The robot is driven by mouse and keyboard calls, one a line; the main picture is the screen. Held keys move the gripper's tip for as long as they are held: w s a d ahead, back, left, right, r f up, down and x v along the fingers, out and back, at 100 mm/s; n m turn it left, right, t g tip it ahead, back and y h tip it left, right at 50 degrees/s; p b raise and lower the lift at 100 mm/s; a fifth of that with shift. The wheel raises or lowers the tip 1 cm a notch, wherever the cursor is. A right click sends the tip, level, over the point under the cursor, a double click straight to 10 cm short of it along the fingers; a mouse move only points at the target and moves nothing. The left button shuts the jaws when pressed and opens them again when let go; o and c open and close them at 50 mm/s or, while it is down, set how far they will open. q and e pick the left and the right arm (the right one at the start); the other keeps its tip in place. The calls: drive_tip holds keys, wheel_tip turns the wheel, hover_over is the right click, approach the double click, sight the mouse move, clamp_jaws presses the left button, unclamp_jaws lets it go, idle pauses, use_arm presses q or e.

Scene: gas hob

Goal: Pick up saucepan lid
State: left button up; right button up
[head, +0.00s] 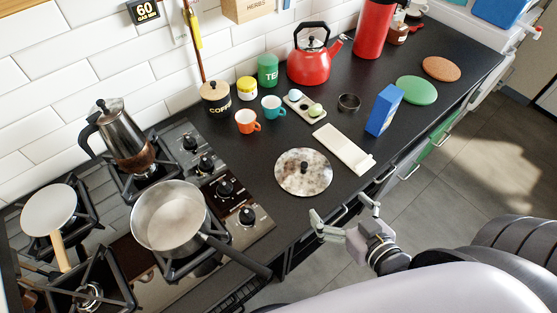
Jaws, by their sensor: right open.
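The saucepan lid (304,173) is a round, speckled, shiny disc with a small dark knob. It lies flat on the dark countertop, to the right of the hob. The saucepan (168,218) stands on the front burner without a cover, its dark handle pointing toward the lower right. My right gripper (344,216) is open and empty, its fingers spread, just in front of the counter edge. It is below and to the right of the lid and apart from it. My left gripper is not in view.
A cream rectangular holder (344,150) lies right of the lid, and a blue box (383,110) stands beyond it. Orange (247,121) and teal (273,107) cups stand behind. A moka pot (122,140) and small pan (48,210) occupy other burners.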

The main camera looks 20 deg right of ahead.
drive_tip(key=w, duration=0.4)
drive_tip(key=shift+w+d+f+p, duration=0.1)
drive_tip(key=shift+d+p, duration=0.05)
drive_tip(key=shift+p, duration=0.2)
approach(305, 165)
drive_tip(key=x, duration=0.3)
drive_tip(key=shift+p, duration=0.4)
drive_tip(key=shift+w+f, duration=0.25)
drive_tip(key=shift+w, duration=0.15)
drive_tip(key=p+x, duration=0.1)
drive_tip(key=x, duration=0.3)
drive_tip(key=shift+w+f, duration=0.2)
drive_tip(key=shift+w, duration=0.3)
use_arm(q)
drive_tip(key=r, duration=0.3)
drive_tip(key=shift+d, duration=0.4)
use_arm(e)
drive_tip(key=shift+s, duration=0.1)
drive_tip(key=shift+c, duration=0.5)
